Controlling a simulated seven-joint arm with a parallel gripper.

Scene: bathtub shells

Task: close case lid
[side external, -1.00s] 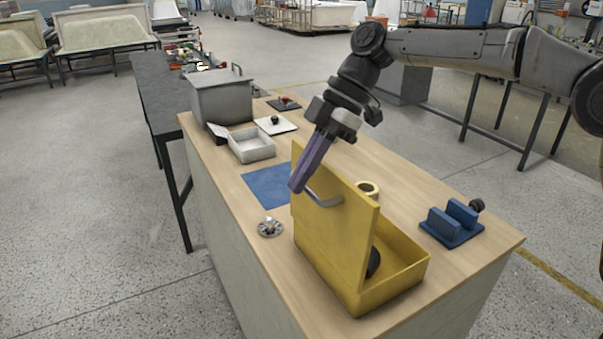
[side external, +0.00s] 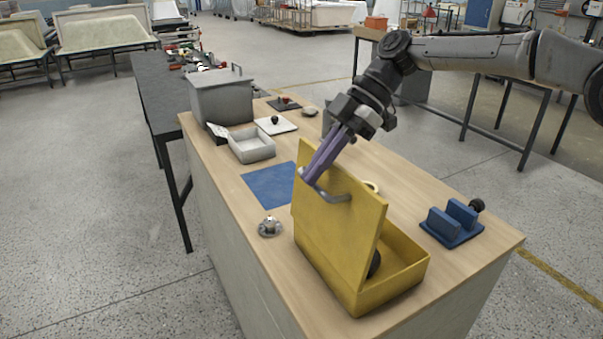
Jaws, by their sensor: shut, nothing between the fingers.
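The yellow case (side external: 400,275) stands on the wooden bench top. Its lid (side external: 338,232) is raised, leaning a little over the open body. A grey handle (side external: 330,195) is on the lid's outer face. My gripper (side external: 308,180) is shut and empty, its purple fingers slanting down across the lid's upper edge to the outer face beside the left end of the handle. I cannot tell whether the fingertips touch the lid or the handle. A dark round thing (side external: 375,264) shows inside the case, partly hidden by the lid.
A blue fixture (side external: 453,224) stands right of the case. A small metal part (side external: 270,227) and a blue mat (side external: 268,186) lie to the left. A tape roll (side external: 372,187) is partly hidden behind the lid. A white tray (side external: 252,146) and grey box (side external: 222,97) stand farther back.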

